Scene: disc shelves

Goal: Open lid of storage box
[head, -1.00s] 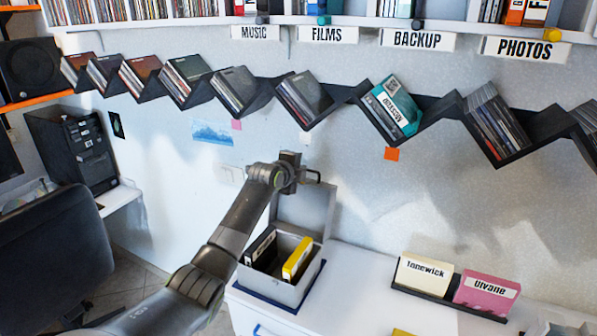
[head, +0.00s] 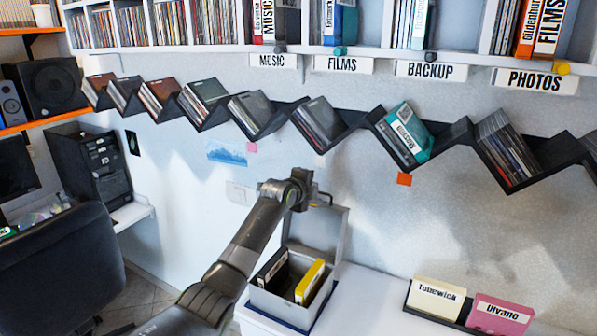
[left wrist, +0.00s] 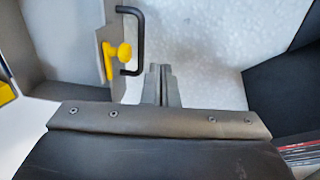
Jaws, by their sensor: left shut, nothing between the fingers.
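The grey storage box (head: 268,300) stands on the white cabinet at lower middle in the head view. Its lid (head: 325,235) is up, standing steeply at the back of the box. A black case (head: 272,270) and a yellow case (head: 309,281) are inside. My left gripper (head: 327,199) is by the lid's upper edge. In the left wrist view, its fingers (left wrist: 162,84) are shut and empty, beside the lid's black handle (left wrist: 137,38) and a yellow knob (left wrist: 119,54); they look apart from both. My right gripper is not in view.
Cream and pink cases (head: 437,297) sit in a dark holder right of the box. A zigzag shelf (head: 357,125) with discs runs along the wall above. A dark chair (head: 60,265) is at lower left. The cabinet top (head: 375,290) is clear between box and holder.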

